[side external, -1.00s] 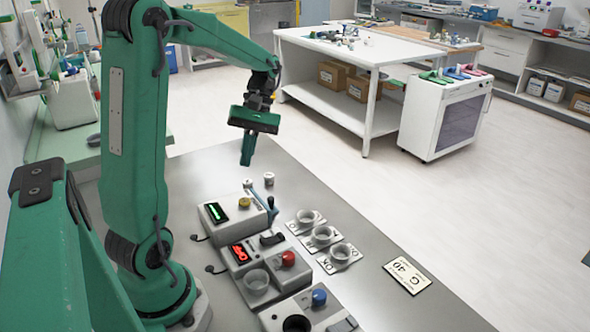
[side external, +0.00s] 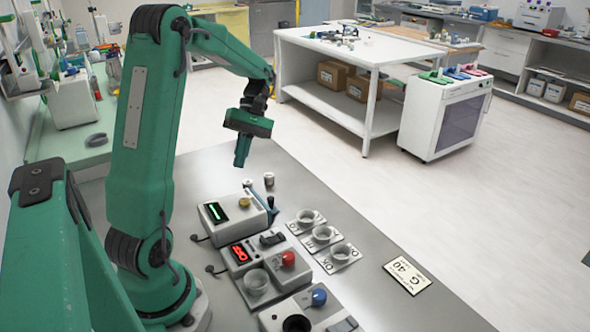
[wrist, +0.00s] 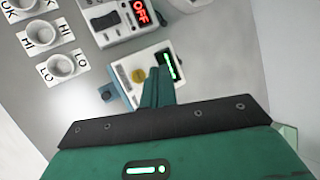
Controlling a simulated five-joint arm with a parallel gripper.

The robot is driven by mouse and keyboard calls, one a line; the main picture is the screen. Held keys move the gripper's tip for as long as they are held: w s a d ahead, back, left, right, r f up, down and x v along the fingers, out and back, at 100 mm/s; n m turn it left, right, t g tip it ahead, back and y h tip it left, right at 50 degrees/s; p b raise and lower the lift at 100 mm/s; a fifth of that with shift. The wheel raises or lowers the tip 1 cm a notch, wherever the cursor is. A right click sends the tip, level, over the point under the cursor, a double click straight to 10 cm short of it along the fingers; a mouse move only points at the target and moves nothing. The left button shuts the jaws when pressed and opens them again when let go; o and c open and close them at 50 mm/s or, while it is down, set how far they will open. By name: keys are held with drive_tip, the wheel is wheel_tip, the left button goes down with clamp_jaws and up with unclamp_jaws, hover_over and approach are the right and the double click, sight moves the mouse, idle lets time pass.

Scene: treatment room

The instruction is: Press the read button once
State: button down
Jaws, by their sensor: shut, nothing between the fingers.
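No button carries a label I can read as "read". A white device with a green-lit display (side external: 218,212) has a round yellow button (side external: 244,202); this button also shows in the wrist view (wrist: 138,76). A device with a red display (side external: 240,252) has a red button (side external: 288,258). The front device has a blue button (side external: 319,297). My gripper (side external: 240,164) is shut and empty, pointing down above the bench, apart from the devices. In the wrist view its fingers (wrist: 158,72) overlap the green-display device, between yellow button and display.
Three cups (side external: 322,234) stand on labelled cards right of the devices. A blue-handled tool (side external: 271,207) is beside the green-display device, with a small white-capped container (side external: 269,179) behind. The bench (side external: 375,245) around the card is bare.

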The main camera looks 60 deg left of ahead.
sight(246, 199)
drive_tip(key=shift+f, duration=4.3)
drive_tip(key=shift+f, duration=0.9)
drive_tip(key=shift+r, duration=0.9)
drive_tip(key=shift+r, duration=0.15)
drive_tip(key=shift+r, duration=2.35)
drive_tip(key=shift+d, duration=0.1)
